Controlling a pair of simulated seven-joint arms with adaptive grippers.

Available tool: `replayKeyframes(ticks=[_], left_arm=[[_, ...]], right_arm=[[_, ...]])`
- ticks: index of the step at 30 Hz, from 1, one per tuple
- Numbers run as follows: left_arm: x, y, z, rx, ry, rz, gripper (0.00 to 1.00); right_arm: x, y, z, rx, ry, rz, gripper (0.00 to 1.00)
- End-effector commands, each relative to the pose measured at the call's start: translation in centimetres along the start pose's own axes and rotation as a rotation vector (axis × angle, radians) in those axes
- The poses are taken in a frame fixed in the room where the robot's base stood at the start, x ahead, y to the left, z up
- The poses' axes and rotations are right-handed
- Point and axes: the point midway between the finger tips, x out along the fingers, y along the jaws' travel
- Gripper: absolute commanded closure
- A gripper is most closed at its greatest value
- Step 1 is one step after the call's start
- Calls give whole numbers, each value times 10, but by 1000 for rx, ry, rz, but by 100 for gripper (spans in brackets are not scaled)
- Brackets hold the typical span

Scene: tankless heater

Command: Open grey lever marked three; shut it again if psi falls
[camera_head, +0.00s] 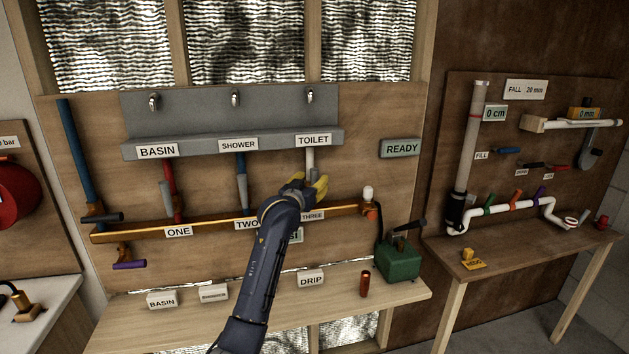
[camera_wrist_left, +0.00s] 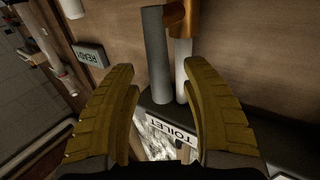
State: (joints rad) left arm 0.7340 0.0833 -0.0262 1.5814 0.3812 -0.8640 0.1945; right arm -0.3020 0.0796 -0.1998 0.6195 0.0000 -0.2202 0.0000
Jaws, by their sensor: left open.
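My left gripper (camera_head: 308,184) is open in front of the third valve, just under the TOILET label (camera_head: 313,140). In the left wrist view, the grey lever (camera_wrist_left: 155,55) stands between the spread yellow fingers in the picture, with clear gaps on both sides. The lever lies alongside a white pipe (camera_wrist_left: 182,72) that runs into a copper valve body (camera_wrist_left: 183,20). In the head view my gripper hides the lever. The THREE label (camera_head: 313,215) is partly covered by my arm. No psi reading is legible; a small sign (camera_head: 296,236) is mostly hidden by my arm. My right gripper is out of view.
A copper manifold (camera_head: 205,227) crosses the board, with the ONE lever (camera_head: 166,200) and TWO lever (camera_head: 242,193) to the left. A READY sign (camera_head: 400,148) is at right. A green pump (camera_head: 400,262) and a copper cylinder (camera_head: 365,284) stand on the bench.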

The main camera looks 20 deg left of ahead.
Motion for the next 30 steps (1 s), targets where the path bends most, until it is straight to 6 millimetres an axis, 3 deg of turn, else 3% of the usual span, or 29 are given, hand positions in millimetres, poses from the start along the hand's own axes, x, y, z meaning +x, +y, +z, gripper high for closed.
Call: replayKeyframes(ticks=[8, 20, 30], left_arm=[[16, 0, 0, 1, -1, 0, 52], [18, 0, 0, 1, 0, 0, 51], [18, 0, 0, 1, -1, 0, 91]], right_arm=[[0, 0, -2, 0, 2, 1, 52], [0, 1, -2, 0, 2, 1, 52], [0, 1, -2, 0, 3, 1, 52]])
